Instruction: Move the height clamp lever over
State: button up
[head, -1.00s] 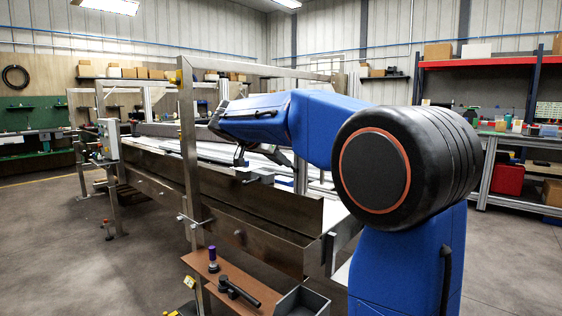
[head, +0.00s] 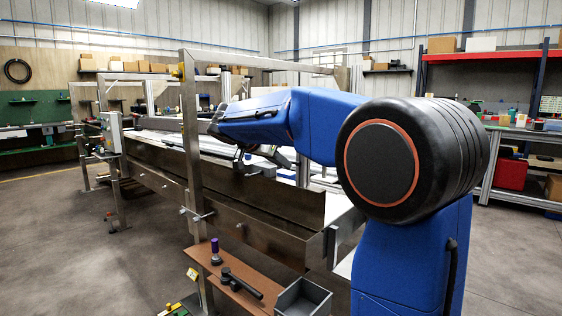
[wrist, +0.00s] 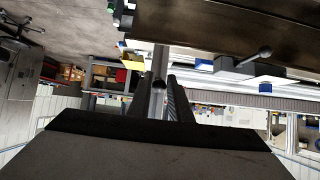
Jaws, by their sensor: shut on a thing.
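My gripper (wrist: 160,100) shows in the wrist view with its two dark fingers closed around a slim metallic bar (wrist: 160,62) with a dark rounded end. This bar looks like the clamp lever, but its mount is hidden. In the head view my gripper (head: 242,162) is small and partly hidden by my blue arm, over the near side rail of the conveyor frame (head: 255,212). A separate rod with a grey ball knob (wrist: 265,51) stands right of my fingers in the wrist view, apart from them.
A steel upright (head: 190,130) with a crossbar rises left of my gripper. Open floor lies to the left.

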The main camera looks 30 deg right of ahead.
jog(key=shift+a+f, duration=0.15)
jog(key=shift+f, duration=0.7)
jog(key=o, duration=0.9)
jog(key=v, duration=1.7)
jog(key=shift+r, duration=0.2)
